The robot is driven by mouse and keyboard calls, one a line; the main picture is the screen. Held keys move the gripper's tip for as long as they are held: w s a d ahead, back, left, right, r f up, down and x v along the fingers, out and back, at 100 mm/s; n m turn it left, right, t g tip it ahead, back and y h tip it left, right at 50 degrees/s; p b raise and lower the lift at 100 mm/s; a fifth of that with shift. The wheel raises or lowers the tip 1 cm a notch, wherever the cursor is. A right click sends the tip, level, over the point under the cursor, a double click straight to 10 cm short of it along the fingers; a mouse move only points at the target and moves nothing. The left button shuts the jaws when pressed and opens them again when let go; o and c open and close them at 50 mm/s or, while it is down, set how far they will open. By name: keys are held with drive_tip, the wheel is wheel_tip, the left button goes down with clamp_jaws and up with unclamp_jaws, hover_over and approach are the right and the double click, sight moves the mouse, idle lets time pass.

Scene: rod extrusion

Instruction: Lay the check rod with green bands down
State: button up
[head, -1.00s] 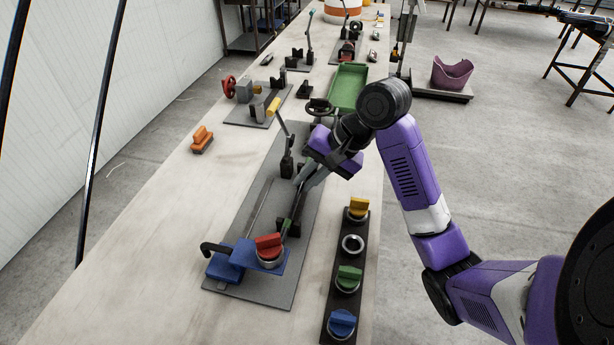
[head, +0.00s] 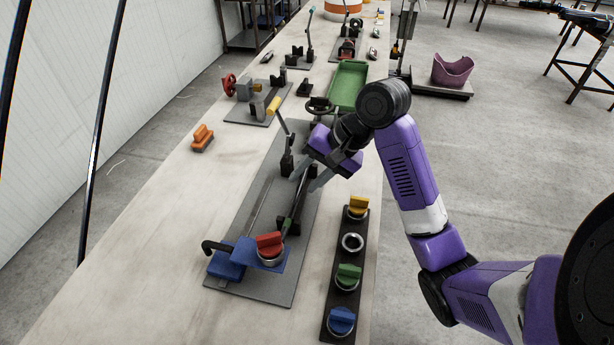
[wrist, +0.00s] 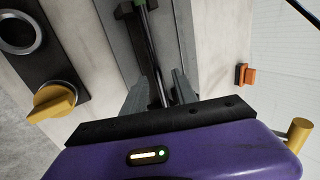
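The check rod (head: 295,206) is a thin dark rod lying lengthwise over the grey base plate (head: 245,230), at black supports (head: 288,228). A green band shows near its near end, and at the top of the wrist view. My gripper (head: 309,178) is over the far part of the rod, its two grey fingers spread. In the wrist view the rod (wrist: 151,50) runs between the open fingers (wrist: 160,82), with gaps beside it. Its far end is hidden by my gripper.
A red-handled die (head: 269,245) sits in a blue holder at the plate's near end. A dark rack (head: 327,327) with yellow, green and blue knobs stands right. A lever (head: 287,150) rises close left of my gripper. A green tray (head: 348,85) lies beyond.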

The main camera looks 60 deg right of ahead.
idle(0.3)
drive_tip(key=p+v, duration=0.2)
drive_tip(key=v, duration=0.5)
drive_tip(key=shift+s+r, duration=0.2)
drive_tip(key=shift+r, duration=0.15)
drive_tip(key=shift+s+d, duration=0.1)
idle(0.4)
